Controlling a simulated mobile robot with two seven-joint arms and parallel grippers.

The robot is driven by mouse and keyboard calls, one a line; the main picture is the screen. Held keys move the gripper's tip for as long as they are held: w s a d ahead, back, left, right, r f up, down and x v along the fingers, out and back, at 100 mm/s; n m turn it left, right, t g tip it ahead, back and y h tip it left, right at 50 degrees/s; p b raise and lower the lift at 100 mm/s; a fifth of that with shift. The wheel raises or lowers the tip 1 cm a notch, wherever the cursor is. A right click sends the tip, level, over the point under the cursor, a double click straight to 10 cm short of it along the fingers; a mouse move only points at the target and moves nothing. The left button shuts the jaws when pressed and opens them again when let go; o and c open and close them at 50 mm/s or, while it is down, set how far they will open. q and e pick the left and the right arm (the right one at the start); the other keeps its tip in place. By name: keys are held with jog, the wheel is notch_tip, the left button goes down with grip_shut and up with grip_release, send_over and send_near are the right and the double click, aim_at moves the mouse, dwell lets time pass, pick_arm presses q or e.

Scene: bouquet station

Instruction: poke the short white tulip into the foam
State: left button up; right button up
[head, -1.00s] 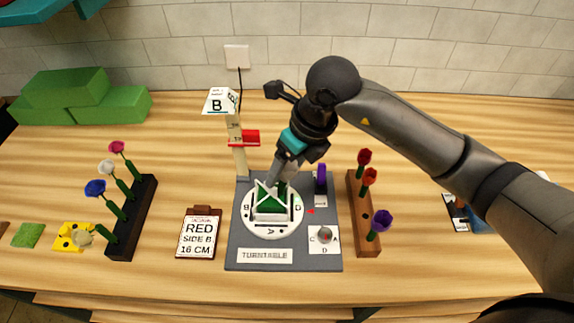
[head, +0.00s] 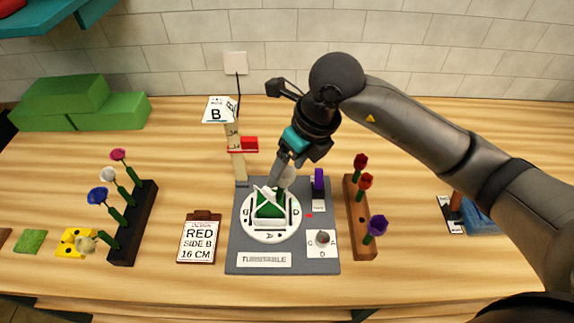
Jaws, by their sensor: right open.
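The green foam (head: 268,210) sits in a white holder on the round white turntable (head: 262,236), with crossing white strips over it. A pale whitish bloom (head: 289,176), seemingly the short white tulip, shows at the back right of the foam, right beside my right gripper (head: 279,180). My right gripper is open, pointing down at the back of the foam. Whether its fingers touch the bloom is unclear. My left gripper is out of view.
Flower racks stand left (head: 133,225) and right (head: 361,222). A card (head: 198,240) reads red, side B, 16 cm. A knob (head: 322,239) is at front right.

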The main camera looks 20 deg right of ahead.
jog(key=shift+p+v, duration=1.15)
jog(key=shift+v, duration=0.8)
jog(key=o, duration=0.4)
jog(key=shift+c, duration=0.2)
